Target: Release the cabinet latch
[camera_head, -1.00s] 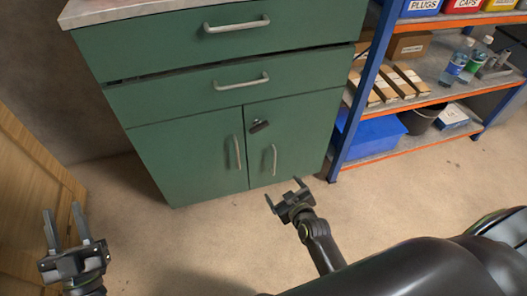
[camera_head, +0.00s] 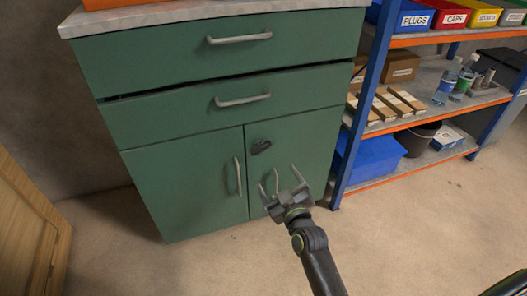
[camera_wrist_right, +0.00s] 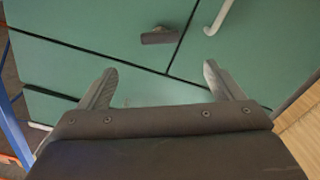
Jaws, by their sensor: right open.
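The green cabinet (camera_head: 180,185) has two drawers above two doors. A small dark latch (camera_head: 261,147) sits near the top inner corner of the right door; it also shows in the right wrist view (camera_wrist_right: 160,36), beyond the fingers. My right gripper (camera_head: 278,178) is open and empty in front of the right door, below the latch and apart from it in the picture. Its fingers partly cover the right door's handle (camera_head: 276,180). In the right wrist view the open gripper (camera_wrist_right: 158,85) has nothing between its fingers. My left gripper is not in view.
A blue and orange shelf unit (camera_head: 350,125) stands right of the cabinet, with a blue bin (camera_head: 375,160), a black bucket (camera_head: 418,138) and bottles. A wooden piece (camera_head: 30,220) stands at the left. The floor (camera_head: 170,265) before the cabinet is clear.

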